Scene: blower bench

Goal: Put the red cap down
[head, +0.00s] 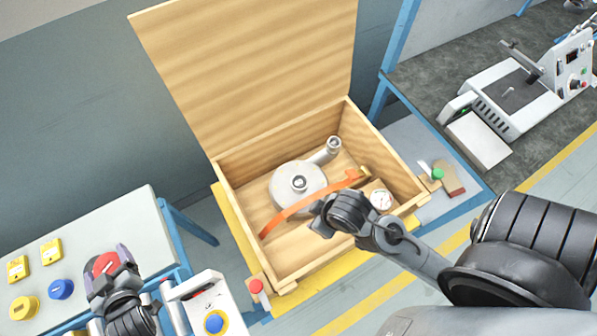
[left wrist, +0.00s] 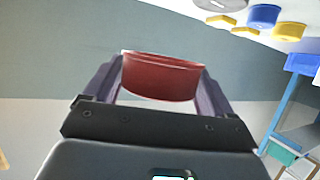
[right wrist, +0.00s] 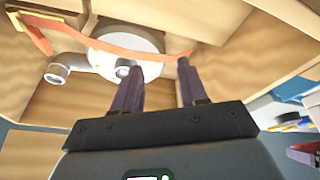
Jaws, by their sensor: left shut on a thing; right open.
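The red cap (head: 105,262) is held between the fingers of my left gripper (head: 108,265), over the near edge of the pale table at the left. In the left wrist view the cap (left wrist: 162,80) sits between both fingertips, with no surface touching it from below that I can see. My right gripper (head: 320,216) is open above the front part of the wooden crate (head: 345,262). In the right wrist view its fingers (right wrist: 157,68) are apart, with the orange strap (right wrist: 150,54) and grey blower (right wrist: 148,42) beyond them. I cannot tell whether they touch the strap.
The pale table (head: 110,222) carries yellow caps (head: 18,268) and a blue cap (head: 61,289); its middle is bare. A white box with a blue button (head: 214,322) stands close right of my left gripper. The crate's lid (head: 250,70) is raised. A gauge (head: 381,199) lies inside the crate.

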